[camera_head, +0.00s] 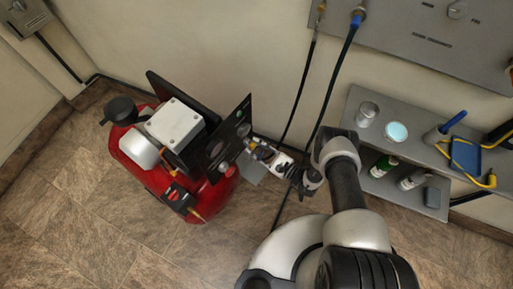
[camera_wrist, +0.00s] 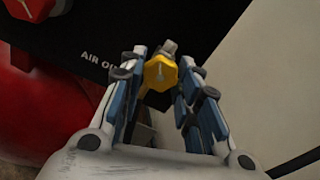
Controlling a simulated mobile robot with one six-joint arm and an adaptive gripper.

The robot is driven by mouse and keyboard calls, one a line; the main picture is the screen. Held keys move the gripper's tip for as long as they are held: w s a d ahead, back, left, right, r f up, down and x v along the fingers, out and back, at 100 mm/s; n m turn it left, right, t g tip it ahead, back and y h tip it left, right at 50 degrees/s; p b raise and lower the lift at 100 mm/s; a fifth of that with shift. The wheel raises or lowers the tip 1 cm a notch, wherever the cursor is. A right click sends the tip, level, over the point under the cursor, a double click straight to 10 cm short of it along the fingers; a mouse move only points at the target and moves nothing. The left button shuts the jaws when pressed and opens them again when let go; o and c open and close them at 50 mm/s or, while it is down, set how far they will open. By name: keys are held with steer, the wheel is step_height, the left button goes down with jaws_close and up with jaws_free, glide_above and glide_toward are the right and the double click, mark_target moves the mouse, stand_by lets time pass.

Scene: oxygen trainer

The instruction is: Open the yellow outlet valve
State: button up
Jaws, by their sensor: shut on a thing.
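The yellow outlet valve (camera_wrist: 160,74) is a yellow knob with a pale mark on its face, below the black panel in the wrist view. The letters "AIR OU" show on the panel (camera_wrist: 85,32) to its left. My gripper (camera_wrist: 163,84) has its two fingers on either side of the knob, shut on it. In the head view my gripper (camera_head: 262,152) reaches left to the front of the black panel (camera_head: 228,140) on the red compressor (camera_head: 205,198). The fingers hide most of the knob there.
A red knob (camera_wrist: 30,8) sits on the panel at the upper left of the wrist view. A grey shelf (camera_head: 352,108) with jars, bottles and a blue item stands right of my arm. Two hoses (camera_head: 330,95) hang from the wall panel. The floor at left is clear.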

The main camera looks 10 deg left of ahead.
steer(key=n, duration=0.4)
steer(key=shift+n, duration=0.3)
steer(key=n+p, duration=0.1)
steer(key=n, duration=1.3)
steer(key=shift+r+n, duration=0.1)
steer(key=shift+n, duration=0.2)
steer(key=n+p, duration=0.1)
steer(key=n, duration=0.2)
steer(key=shift+n, duration=0.3)
steer(key=n, duration=0.3)
steer(key=shift+p, duration=0.3)
steer(key=shift+n, duration=1.8)
